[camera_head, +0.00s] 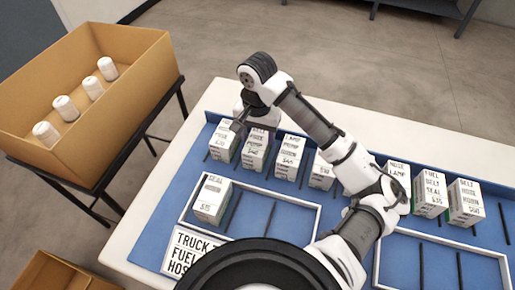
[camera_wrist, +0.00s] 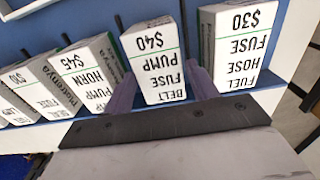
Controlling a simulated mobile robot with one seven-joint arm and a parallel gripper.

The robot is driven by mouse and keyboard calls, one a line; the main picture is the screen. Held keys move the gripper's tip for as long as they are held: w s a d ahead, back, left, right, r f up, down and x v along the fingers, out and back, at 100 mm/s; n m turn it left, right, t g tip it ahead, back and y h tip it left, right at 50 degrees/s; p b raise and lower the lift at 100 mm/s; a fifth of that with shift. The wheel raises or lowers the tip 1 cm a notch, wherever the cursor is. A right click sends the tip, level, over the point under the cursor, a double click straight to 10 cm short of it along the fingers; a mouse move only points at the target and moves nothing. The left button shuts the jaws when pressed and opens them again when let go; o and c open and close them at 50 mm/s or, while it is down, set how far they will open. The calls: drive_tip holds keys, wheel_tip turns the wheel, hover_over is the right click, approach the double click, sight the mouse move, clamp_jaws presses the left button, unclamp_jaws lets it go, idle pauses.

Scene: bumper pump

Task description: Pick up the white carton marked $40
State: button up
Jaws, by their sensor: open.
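The white carton marked $40 (camera_wrist: 155,62) reads BELT FUSE PUMP in the wrist view. In the head view it is the second carton from the left in the back row (camera_head: 256,153), its top partly hidden by my gripper. My gripper (camera_wrist: 162,80) is open, with one finger along each side of this carton. I cannot tell whether either finger touches it. In the head view my gripper (camera_head: 246,122) is over the back left of the blue mat.
A $30 carton (camera_wrist: 238,45) and a $45 carton (camera_wrist: 85,75) stand close on either side. More cartons (camera_head: 430,193) stand farther right. White-framed trays lie in front, the left one holding a carton (camera_head: 212,200). A sign (camera_head: 190,252) lies nearby. A box with white cylinders (camera_head: 125,110) is at left.

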drive_tip(key=shift+s+f, duration=0.1)
drive_tip(key=shift+f, duration=2.75)
drive_tip(key=shift+c, duration=0.2)
drive_tip(key=c, duration=0.8)
